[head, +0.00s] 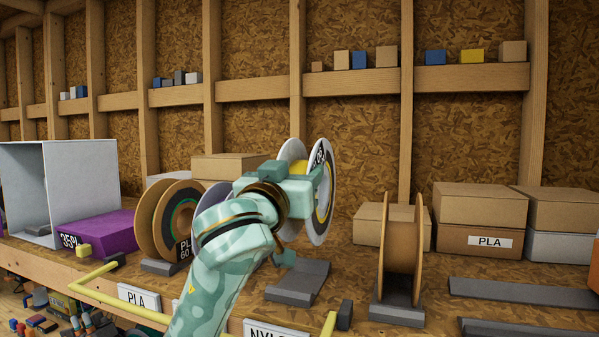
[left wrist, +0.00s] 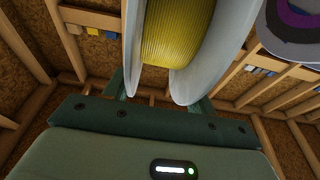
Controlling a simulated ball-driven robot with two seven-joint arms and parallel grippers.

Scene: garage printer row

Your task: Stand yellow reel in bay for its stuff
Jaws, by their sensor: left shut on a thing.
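The yellow reel (head: 319,226) has pale flanges, a yellow winding and a dark printed label. It is upright in the head view, above the bench. My left gripper (head: 305,184) is shut on it; the label is too oblique to read fully. In the left wrist view the yellow winding (left wrist: 178,30) shows between two pale flanges, with the green fingers beside them. A grey cradle (head: 300,282) on the bench below the reel is empty. Bay signs on the bench front read PLA (head: 138,299) and, partly hidden, NYLO (head: 268,331). My right gripper is not in view.
A brown reel (head: 148,222) and a lilac reel (head: 213,193) stand left of the arm. A bare cardboard-coloured reel (head: 402,250) stands in a cradle to the right. Boxes (head: 476,205) line the back. A yellow bar (head: 92,292) runs along the front.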

